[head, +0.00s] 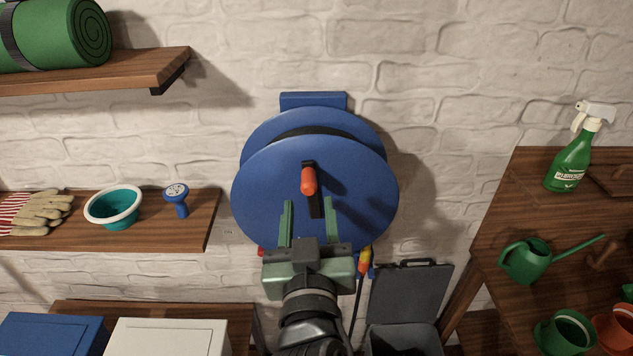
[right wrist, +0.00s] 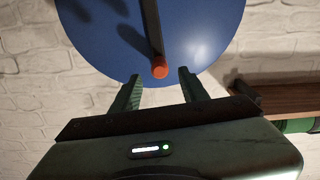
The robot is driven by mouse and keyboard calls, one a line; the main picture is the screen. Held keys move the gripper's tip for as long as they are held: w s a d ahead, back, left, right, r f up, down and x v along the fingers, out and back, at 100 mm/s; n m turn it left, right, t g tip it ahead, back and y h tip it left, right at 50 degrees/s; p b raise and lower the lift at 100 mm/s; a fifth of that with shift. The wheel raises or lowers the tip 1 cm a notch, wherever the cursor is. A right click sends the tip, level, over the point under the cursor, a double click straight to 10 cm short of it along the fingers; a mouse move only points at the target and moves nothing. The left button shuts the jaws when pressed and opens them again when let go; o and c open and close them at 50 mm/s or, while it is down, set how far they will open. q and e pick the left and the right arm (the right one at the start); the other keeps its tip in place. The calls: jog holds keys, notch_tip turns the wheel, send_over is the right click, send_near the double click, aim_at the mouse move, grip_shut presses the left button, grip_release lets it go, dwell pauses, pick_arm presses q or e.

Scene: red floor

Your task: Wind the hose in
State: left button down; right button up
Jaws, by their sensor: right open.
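A blue hose reel (head: 265,185) is mounted on the white brick wall at the middle of the head view. Its black crank arm ends in an orange handle (head: 308,181) near the disc's centre. My right gripper (head: 310,216) is open, just below the handle in the head view, with nothing between its green fingers. In the right wrist view the orange handle (right wrist: 160,68) shows beyond and between the fingertips, and the reel disc (right wrist: 200,35) fills the top. A dark hose (head: 357,300) with a yellow and red end (head: 364,260) hangs below the reel. My left gripper is out of view.
A dark grey open bin (head: 408,292) stands below right. The right bench (head: 510,215) holds a green spray bottle (head: 570,160) and watering can (head: 527,260).

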aim_at(309, 193)
jog(key=w+p, duration=0.2)
jog(key=w, duration=0.4)
jog(key=shift+w+p, duration=0.3)
jog(key=shift+w+f, duration=0.1)
jog(key=shift+w, duration=0.6)
grip_shut()
dwell(0.5)
